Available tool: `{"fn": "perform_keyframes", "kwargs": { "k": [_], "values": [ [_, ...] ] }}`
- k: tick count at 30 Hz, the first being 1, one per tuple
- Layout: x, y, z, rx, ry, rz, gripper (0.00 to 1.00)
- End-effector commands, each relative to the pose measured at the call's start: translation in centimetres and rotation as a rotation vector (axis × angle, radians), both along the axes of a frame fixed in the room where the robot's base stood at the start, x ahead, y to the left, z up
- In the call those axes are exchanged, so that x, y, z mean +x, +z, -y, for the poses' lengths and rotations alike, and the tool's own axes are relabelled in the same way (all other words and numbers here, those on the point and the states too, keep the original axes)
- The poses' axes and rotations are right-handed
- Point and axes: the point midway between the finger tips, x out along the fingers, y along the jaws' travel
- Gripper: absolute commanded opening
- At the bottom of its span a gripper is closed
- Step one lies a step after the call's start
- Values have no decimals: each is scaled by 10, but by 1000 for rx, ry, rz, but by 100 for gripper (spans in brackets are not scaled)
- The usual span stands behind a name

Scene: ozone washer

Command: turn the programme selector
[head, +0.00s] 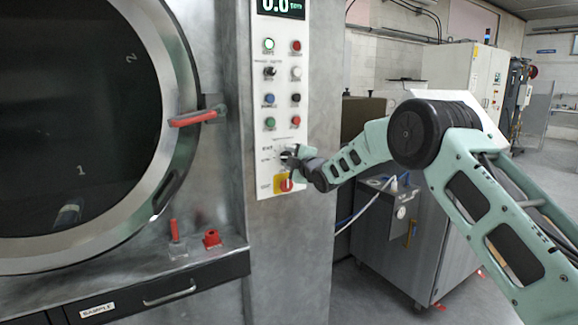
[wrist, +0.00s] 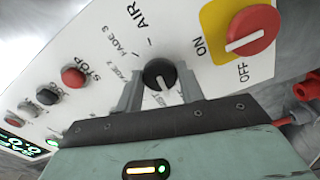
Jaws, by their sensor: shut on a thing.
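The programme selector is a round black knob with a white pointer line, seen in the wrist view (wrist: 159,74) on the white control panel (wrist: 110,45). Printed marks ring it, with "AIR" readable above. The pointer line shows on the side of the knob nearest my gripper. My gripper (wrist: 160,90) is shut on the knob, with one grey finger on each side. In the head view my gripper (head: 291,157) is at the lower part of the panel and largely hides the knob.
A red ON/OFF switch on a yellow plate (wrist: 250,30) sits close beside the selector, and also below it in the head view (head: 286,185). Several coloured buttons (head: 269,45) fill the panel above. A red door handle (head: 193,118) juts out at left.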

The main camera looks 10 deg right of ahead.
Motion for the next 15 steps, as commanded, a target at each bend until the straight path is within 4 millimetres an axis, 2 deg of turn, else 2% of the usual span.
{"fn": "perform_keyframes", "kwargs": {
  "k": [1, 15],
  "values": [
    [0, -5, 0, 40, 0, -12, 15],
    [0, -4, 1, 466, -2, -153, 15]
  ]
}}
